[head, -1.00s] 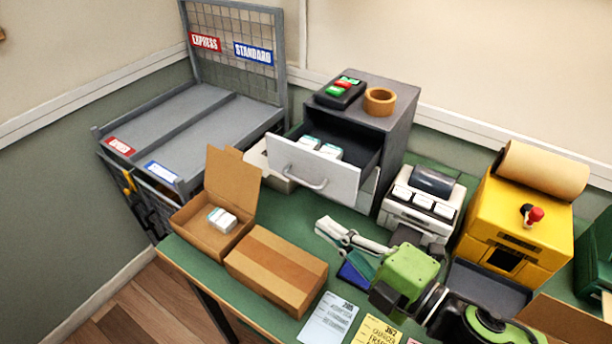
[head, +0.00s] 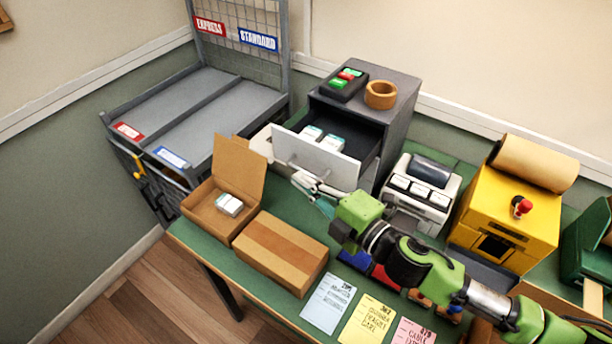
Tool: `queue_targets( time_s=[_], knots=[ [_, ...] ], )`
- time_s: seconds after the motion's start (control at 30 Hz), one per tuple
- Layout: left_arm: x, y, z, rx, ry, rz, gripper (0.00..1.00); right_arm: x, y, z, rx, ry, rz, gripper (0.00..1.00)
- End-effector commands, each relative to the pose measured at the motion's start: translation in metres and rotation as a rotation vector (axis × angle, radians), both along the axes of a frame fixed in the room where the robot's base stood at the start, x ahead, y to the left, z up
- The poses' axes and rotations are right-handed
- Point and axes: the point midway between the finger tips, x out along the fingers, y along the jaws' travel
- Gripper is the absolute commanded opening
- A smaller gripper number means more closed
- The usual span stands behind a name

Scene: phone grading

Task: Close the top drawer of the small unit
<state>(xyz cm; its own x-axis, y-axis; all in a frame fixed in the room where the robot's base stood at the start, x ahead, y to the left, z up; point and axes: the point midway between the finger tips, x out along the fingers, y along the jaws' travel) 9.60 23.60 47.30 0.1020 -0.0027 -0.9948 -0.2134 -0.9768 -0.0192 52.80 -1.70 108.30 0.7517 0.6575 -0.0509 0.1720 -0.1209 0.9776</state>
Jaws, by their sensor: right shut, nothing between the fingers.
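The small grey unit (head: 398,110) stands at the back of the green table. Its top drawer (head: 318,160) is pulled out, with a white front and small white-and-teal boxes (head: 322,138) inside. My right gripper (head: 296,178) is shut and empty, just in front of the lower part of the drawer front. Whether it touches the front I cannot tell. My left gripper is not in view.
An open carton (head: 205,212) with small boxes and a closed carton (head: 280,252) lie left of my arm. A label printer (head: 422,190) and a yellow machine (head: 512,205) stand to the right. Paper slips (head: 329,302) lie at the front. A tape roll (head: 380,94) sits on the unit.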

Motion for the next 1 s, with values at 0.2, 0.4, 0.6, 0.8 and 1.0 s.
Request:
queue_targets(
  time_s=[0.2,0.4,0.6,0.8,1.0],
  knots=[
    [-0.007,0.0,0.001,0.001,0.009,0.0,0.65,0.005,-0.004,-0.001,0.0,0.0,0.001,0.0],
    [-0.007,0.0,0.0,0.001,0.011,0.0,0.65,0.004,-0.004,-0.001,0.0,0.0,0.0,0.0],
    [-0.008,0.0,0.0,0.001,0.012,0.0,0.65,0.023,-0.017,-0.002,-0.006,-0.003,-0.002,0.0],
    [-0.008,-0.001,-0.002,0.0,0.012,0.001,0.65,0.071,-0.052,-0.002,-0.006,-0.004,-0.005,0.0],
    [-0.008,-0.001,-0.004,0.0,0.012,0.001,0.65,0.109,-0.079,-0.002,-0.002,-0.002,-0.003,0.0]
  ],
)
